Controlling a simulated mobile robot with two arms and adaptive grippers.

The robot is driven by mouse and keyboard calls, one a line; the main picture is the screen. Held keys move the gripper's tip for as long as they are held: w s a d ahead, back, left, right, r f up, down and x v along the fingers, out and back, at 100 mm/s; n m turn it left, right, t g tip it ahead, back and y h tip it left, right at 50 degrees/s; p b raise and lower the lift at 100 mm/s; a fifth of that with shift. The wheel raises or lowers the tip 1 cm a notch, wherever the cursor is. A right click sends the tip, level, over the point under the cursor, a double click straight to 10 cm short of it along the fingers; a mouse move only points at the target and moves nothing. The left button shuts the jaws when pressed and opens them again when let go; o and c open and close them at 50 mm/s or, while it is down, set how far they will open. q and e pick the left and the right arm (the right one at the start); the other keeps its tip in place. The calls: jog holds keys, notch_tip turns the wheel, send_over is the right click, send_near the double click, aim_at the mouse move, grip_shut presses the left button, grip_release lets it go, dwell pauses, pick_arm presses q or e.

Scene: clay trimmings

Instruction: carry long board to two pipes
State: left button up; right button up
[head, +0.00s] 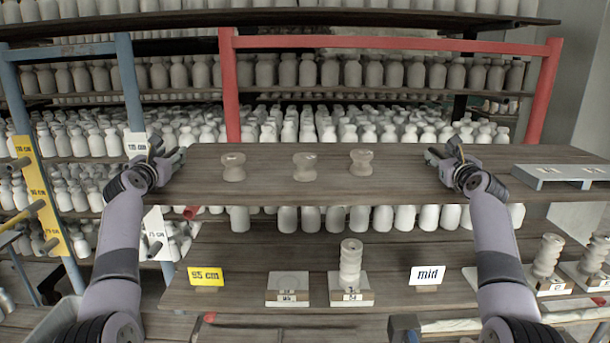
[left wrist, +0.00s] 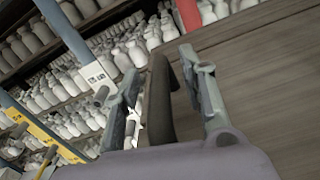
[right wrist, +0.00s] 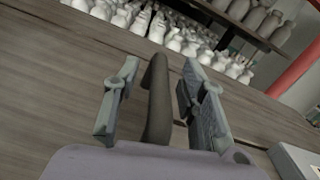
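A long, wide brown board (head: 400,190) runs level across the head view; I cannot tell whether it is the task's board or a fixed shelf. Short pipes stick out at the left: an upper pipe (head: 18,163) and a lower pipe (head: 20,218) on a yellow strip marked in cm. My left gripper (head: 172,158) is at the board's left end. My right gripper (head: 440,158) is above its right part. The fingers are apart in both the left wrist view (left wrist: 165,85) and the right wrist view (right wrist: 155,85). A dark curved bar shows between each pair; I cannot tell what it is.
Three clay pieces, left (head: 233,167), middle (head: 304,167) and right (head: 361,162), stand on the board. A low white frame (head: 540,180) is at its right. Below are a "95 cm" sign (head: 206,277), a "mid" sign (head: 427,275) and stacked clay (head: 351,262). Bottle shelves fill the back.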

pick_arm(q)
grip_shut()
pick_arm(e)
grip_shut()
dwell(0.7)
pick_arm(q)
jog(key=shift+r, duration=0.2)
pick_arm(e)
jog(key=shift+r, duration=0.25)
pick_arm(q)
jog(key=shift+w, duration=0.1)
